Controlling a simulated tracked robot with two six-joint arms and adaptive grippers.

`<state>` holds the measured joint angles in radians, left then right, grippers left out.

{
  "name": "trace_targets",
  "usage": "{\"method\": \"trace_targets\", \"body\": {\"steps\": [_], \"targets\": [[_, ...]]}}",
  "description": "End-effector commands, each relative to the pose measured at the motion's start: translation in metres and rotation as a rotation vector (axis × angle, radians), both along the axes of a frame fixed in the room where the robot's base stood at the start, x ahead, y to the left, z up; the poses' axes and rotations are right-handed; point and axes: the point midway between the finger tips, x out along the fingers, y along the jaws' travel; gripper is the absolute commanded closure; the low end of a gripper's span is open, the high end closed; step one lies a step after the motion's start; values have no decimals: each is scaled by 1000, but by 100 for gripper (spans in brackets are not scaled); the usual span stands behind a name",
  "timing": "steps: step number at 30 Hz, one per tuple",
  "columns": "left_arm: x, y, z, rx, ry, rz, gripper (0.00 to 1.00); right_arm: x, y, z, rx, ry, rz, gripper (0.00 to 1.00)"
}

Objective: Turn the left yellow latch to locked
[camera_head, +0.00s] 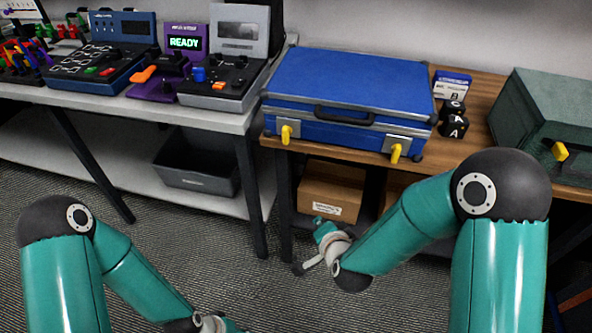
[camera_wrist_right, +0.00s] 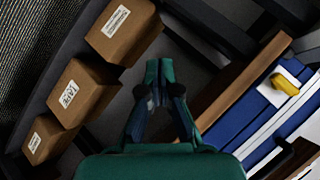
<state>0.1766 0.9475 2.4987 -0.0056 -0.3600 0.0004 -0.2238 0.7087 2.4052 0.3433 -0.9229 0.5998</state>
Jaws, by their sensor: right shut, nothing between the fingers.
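The blue case (camera_head: 350,85) lies closed on the wooden table, its dark handle (camera_head: 343,116) facing me. The left yellow latch (camera_head: 286,135) hangs on a pale plate at the case's front left, roughly upright; it also shows at the right of the right wrist view (camera_wrist_right: 285,84). The right yellow latch (camera_head: 396,152) is slightly tilted. My right gripper (camera_head: 322,226) is below and in front of the case, apart from both latches. In the wrist view it is shut and empty (camera_wrist_right: 158,70). My left arm reaches the bottom edge, its fingers out of frame.
Cardboard boxes (camera_head: 331,190) sit on the shelf under the table edge. A green case (camera_head: 540,115) with a yellow latch (camera_head: 560,151) stands at right. Black blocks (camera_head: 453,120) and a small box are beside the blue case. Control consoles (camera_head: 225,70) fill the left table.

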Motion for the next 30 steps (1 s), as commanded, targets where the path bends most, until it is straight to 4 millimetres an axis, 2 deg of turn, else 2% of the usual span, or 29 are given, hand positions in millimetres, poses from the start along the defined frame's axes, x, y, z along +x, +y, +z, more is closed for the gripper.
{"method": "trace_targets", "body": {"steps": [1, 3, 7, 9, 12, 16, 20, 30], "targets": [[0, 0, -38, 0, 0, 0, 60, 17, 10, 5, 75, -120, -71, 100], [0, 0, -58, 0, 0, 0, 60, 30, 16, 36, 190, -259, -168, 100], [0, 0, -83, 0, -1, 0, 60, 37, 22, 84, 382, -456, -289, 100], [0, 0, -91, 0, -1, 0, 60, 35, 23, 102, 457, -523, -326, 100], [0, 0, -94, 0, -1, 0, 60, 35, 23, 118, 520, -575, -357, 100], [0, 0, -92, 0, -1, 0, 60, 43, 22, 125, 540, -592, -368, 100], [0, 0, -89, 0, -1, 0, 60, 61, 20, 125, 538, -591, -368, 100], [0, 0, -84, 0, -1, 0, 60, 130, 15, 124, 536, -587, -367, 100]]}}
